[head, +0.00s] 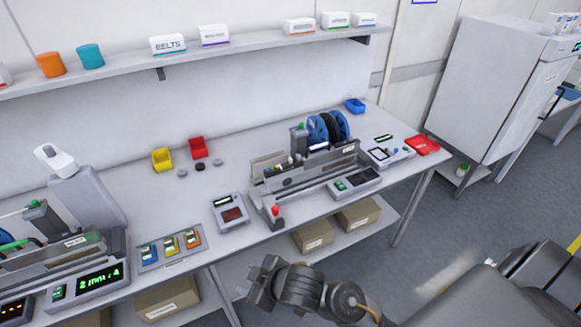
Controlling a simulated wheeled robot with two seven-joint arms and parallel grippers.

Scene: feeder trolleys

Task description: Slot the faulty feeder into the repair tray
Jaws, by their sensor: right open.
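A feeder with blue and black reels (328,128) stands at the back of a grey station (300,177) on the right part of the bench. Another feeder-like unit (42,217) with a green strip stands in a similar station (85,252) at the left edge, partly cut off. I cannot tell which one is faulty, nor which holder is the repair tray. My right gripper (258,288) is open and empty, low in front of the bench's front edge, apart from everything on it. My left gripper is not in view.
The bench (262,152) also holds a small display box (229,213), a panel of coloured switches (170,246), yellow (161,159) and red bins (198,147), and a red tray (422,145). Cardboard boxes (313,236) sit on the lower shelf. Floor (440,220) is clear right of the bench.

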